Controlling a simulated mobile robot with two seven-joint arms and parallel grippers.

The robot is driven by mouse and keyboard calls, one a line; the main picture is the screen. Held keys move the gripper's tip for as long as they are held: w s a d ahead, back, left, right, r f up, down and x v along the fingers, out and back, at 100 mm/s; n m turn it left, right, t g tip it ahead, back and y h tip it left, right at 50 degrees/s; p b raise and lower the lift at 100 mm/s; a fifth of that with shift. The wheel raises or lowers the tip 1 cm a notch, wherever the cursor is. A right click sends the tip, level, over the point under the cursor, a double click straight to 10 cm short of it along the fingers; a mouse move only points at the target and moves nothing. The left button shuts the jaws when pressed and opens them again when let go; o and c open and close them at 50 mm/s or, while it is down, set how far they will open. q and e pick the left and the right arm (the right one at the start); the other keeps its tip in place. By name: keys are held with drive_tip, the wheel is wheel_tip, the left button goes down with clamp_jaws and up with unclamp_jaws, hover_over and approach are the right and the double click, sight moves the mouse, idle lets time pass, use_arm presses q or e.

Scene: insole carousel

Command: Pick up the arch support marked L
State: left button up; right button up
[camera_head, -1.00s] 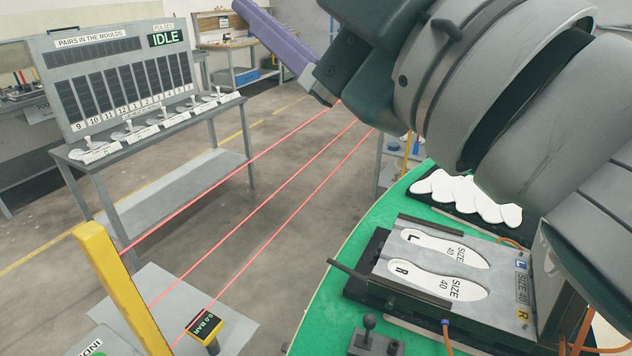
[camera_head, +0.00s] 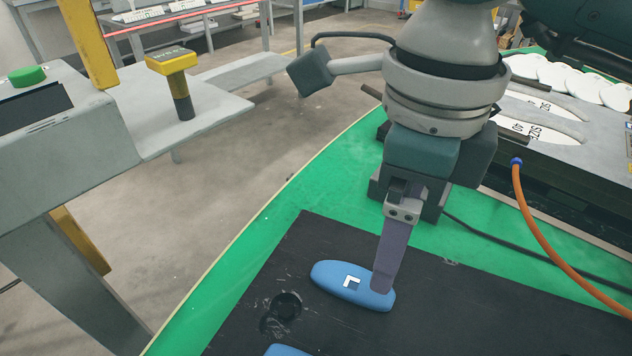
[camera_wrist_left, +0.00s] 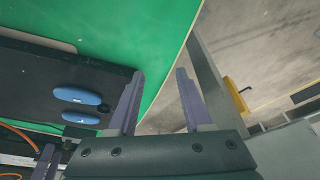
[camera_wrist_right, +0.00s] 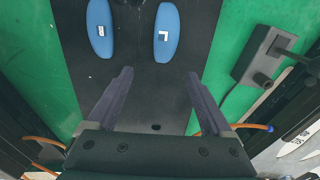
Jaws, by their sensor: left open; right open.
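The arch support marked L (camera_head: 352,284) is a blue rounded pad lying flat on a black mat (camera_head: 470,310). My right gripper (camera_head: 384,284) comes down over it in the head view, its finger overlapping the pad's right end. In the right wrist view, the L support (camera_wrist_right: 167,38) lies beyond the open, empty fingertips (camera_wrist_right: 160,73). A second blue support (camera_wrist_right: 100,30), marked R, lies to its left. My left gripper (camera_wrist_left: 160,72) is open and empty near the green table's edge. Two blue supports show left of it, their letters too small to read.
The green table (camera_head: 290,225) has a curved edge beside the floor. A control box (camera_wrist_right: 262,55) with knobs stands right of the mat. The insole mould (camera_head: 560,120) and an orange cable (camera_head: 545,235) are at the right. A yellow-topped post (camera_head: 172,62) stands left.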

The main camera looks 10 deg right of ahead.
hover_over(379, 295)
wheel_tip(379, 295, down, 4)
drive_tip(key=shift+f, duration=0.2)
drive_tip(key=f, duration=0.1)
drive_tip(key=f+b, duration=0.1)
drive_tip(key=f, duration=0.3)
drive_tip(key=shift+w+d+f, duration=0.1)
drive_tip(key=shift+w+d, duration=0.05)
drive_tip(key=shift+w, duration=0.15)
drive_tip(key=shift+c, duration=0.3)
clamp_jaws()
